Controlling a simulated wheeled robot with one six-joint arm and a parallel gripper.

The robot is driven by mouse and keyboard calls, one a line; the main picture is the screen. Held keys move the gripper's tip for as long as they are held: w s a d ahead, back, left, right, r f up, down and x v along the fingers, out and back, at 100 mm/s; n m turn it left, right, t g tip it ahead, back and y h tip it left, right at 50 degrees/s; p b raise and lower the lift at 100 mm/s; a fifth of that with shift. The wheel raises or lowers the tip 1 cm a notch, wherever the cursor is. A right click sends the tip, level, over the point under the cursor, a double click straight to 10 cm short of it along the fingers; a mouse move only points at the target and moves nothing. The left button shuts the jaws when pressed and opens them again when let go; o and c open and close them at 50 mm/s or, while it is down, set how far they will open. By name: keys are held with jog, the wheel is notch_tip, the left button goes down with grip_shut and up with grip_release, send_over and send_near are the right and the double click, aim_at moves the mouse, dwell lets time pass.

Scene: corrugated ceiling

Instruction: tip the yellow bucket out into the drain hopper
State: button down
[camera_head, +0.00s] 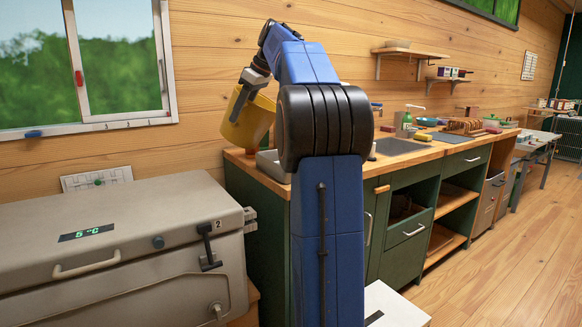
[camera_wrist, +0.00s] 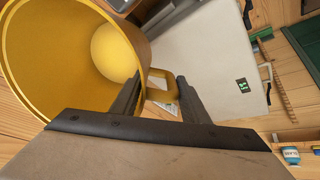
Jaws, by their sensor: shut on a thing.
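The yellow bucket (camera_head: 247,121) is in the air, tilted, above the left end of the wooden counter. My gripper (camera_head: 254,78) is at its upper side. In the wrist view, the fingers of my gripper (camera_wrist: 160,92) are shut on the bucket's handle, and the mouth of the bucket (camera_wrist: 60,112) faces the camera. A paler round patch shows inside; I cannot tell whether it is the bottom or contents. A grey metal piece (camera_head: 270,165) on the counter's left end, below the bucket, may be the drain hopper. My arm partly hides it, and its opening is not visible.
A large grey cooler (camera_head: 130,255) with a latch stands at the left front. The counter (camera_head: 385,160) with a sink (camera_head: 400,146) runs back to the right, holding a soap bottle and a dish rack. Wall shelves (camera_head: 412,53) hang above. The floor at the right is clear.

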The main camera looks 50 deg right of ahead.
aim_at(228, 116)
jog(key=shift+w+a+g+h+b, duration=0.25)
jog(key=shift+w+a+g+b, duration=0.05)
jog(key=shift+w+g, duration=0.25)
jog(key=shift+w+a+g+h+b, duration=0.3)
jog(key=shift+w+g, duration=0.1)
jog(key=shift+g, duration=0.15)
jog(key=shift+w+a+f+g+h, duration=0.25)
jog(key=shift+w+f+g+h, duration=0.1)
jog(key=shift+w+f+g, duration=0.3)
jog(key=shift+w+a+f+g+h+b, duration=0.2)
jog(key=shift+w+g+h+b, duration=0.15)
jog(key=shift+g+h+b, duration=0.4)
jog(key=shift+g, duration=0.3)
